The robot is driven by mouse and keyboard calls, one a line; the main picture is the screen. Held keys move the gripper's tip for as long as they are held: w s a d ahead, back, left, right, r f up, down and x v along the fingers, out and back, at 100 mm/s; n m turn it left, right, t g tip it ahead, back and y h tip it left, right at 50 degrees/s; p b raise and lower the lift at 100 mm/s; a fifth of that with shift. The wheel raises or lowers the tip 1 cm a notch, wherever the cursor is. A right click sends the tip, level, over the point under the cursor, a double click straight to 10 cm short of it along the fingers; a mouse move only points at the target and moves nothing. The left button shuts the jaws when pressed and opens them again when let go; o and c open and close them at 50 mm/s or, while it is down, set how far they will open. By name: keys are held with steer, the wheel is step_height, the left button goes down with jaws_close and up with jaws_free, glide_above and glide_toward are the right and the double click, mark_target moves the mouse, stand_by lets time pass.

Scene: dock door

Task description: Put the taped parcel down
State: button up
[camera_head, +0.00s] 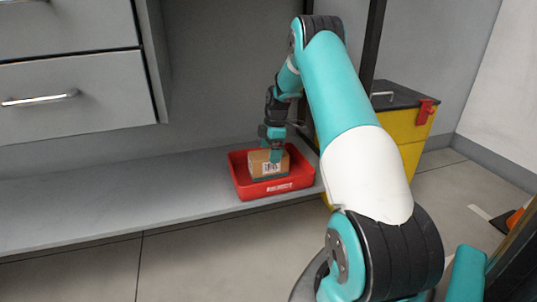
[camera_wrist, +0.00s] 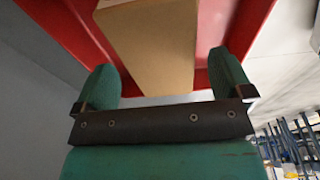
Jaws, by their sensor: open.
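The taped parcel (camera_head: 268,165) is a small brown cardboard box with a white label, in a red tray (camera_head: 241,183) on a low grey shelf. My gripper (camera_head: 274,149) is directly above and at the parcel in the head view. In the wrist view, my gripper (camera_wrist: 168,82) shows two teal fingers spread apart, with the parcel (camera_wrist: 150,45) between and beyond them. Gaps show between each finger and the box. The red tray (camera_wrist: 235,20) surrounds the parcel there. The parcel's underside is hidden.
The grey shelf (camera_head: 110,205) is clear left of the tray. Drawers (camera_head: 70,100) hang above it at the left. A yellow bin with a dark lid (camera_head: 408,130) stands right of the tray, behind my arm. An orange item (camera_head: 515,220) lies at the far right.

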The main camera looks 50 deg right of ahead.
steer(key=r+p, duration=0.1)
steer(key=r, duration=0.1)
steer(key=r+p, duration=0.1)
steer(key=r, duration=0.2)
steer(key=d+r+p, duration=0.1)
steer(key=r, duration=0.1)
steer(key=shift+s+r, duration=0.3)
steer(key=shift+r, duration=0.05)
steer(key=shift+w+a+r, duration=0.1)
steer(key=shift+a, duration=0.15)
steer(key=s+a+r+m, duration=0.1)
steer(key=a+r, duration=0.3)
steer(key=a, duration=0.6)
steer(key=s+a+r+y, duration=0.15)
steer(key=a+r, duration=0.35)
steer(key=a, duration=0.5)
steer(key=s+a+r+m+h, duration=0.1)
steer(key=a+r, duration=0.3)
steer(key=a, duration=0.7)
steer(key=s+a+r+m+y, duration=0.1)
steer(key=s+a, duration=0.7)
steer(key=s, duration=0.3)
steer(key=s+a+r+m+g+y, duration=0.1)
steer(key=s+a, duration=0.7)
steer(key=s, duration=0.4)
steer(key=shift+s+r+m, duration=0.15)
steer(key=shift+r+m, duration=0.05)
steer(key=shift+m, duration=0.2)
steer(key=shift+r, duration=0.1)
